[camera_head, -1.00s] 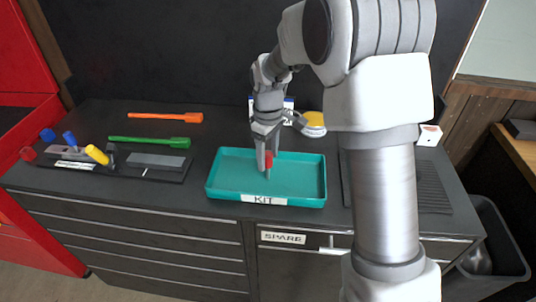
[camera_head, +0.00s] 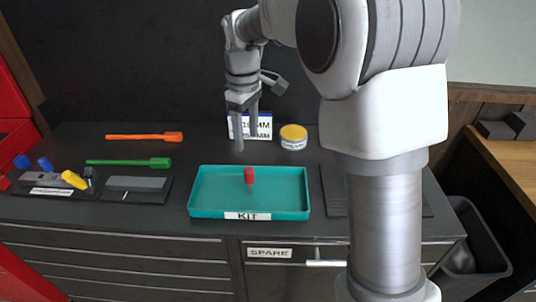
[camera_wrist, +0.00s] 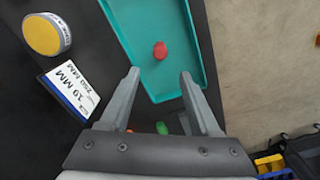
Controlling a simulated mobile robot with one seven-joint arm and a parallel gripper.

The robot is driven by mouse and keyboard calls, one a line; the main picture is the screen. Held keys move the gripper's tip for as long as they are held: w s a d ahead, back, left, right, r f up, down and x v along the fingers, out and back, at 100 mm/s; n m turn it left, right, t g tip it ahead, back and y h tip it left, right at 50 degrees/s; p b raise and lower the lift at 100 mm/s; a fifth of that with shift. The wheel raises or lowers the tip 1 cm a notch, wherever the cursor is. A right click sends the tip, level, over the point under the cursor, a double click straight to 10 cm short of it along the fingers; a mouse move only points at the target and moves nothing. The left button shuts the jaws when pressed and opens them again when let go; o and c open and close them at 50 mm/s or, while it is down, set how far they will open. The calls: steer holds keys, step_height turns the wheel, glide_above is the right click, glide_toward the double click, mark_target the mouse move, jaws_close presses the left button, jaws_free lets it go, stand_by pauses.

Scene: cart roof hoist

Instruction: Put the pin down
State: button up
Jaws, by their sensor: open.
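The pin has a red head (camera_head: 249,175) and a greyish shank below it. It stands upright in the teal tray marked KIT (camera_head: 205,205), near its middle. In the wrist view the red head (camera_wrist: 160,50) shows from above inside the teal tray (camera_wrist: 150,18). My gripper (camera_head: 245,145) is open and empty, above and behind the tray, apart from the pin. In the wrist view my gripper's fingers (camera_wrist: 161,75) are spread wide with nothing between them.
A 19 MM card (camera_head: 262,125) and a yellow-lidded tin (camera_head: 293,137) stand behind the tray. Orange (camera_head: 145,137) and green (camera_head: 128,162) tools lie at left. A rack (camera_head: 135,185) with coloured-handled items is further left. A dark ribbed mat (camera_head: 333,190) lies right of the tray.

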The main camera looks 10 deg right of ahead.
steer(key=s+d+r+m+t, duration=0.2)
steer(key=s+d+r+m, duration=0.4)
steer(key=s, duration=0.5)
steer(key=s+d+m+t, duration=0.1)
steer(key=s+d+m, duration=0.1)
steer(key=s, duration=0.5)
steer(key=s+d+m+t, duration=0.1)
steer(key=s+m+t, duration=0.1)
steer(key=s, duration=0.5)
steer(key=shift+s+d+f+t, duration=0.2)
steer(key=shift+d+f+t, duration=0.1)
steer(key=shift+d, duration=0.05)
steer(key=shift+c, duration=0.2)
steer(key=shift+c, duration=0.8)
steer(key=shift+a, duration=0.15)
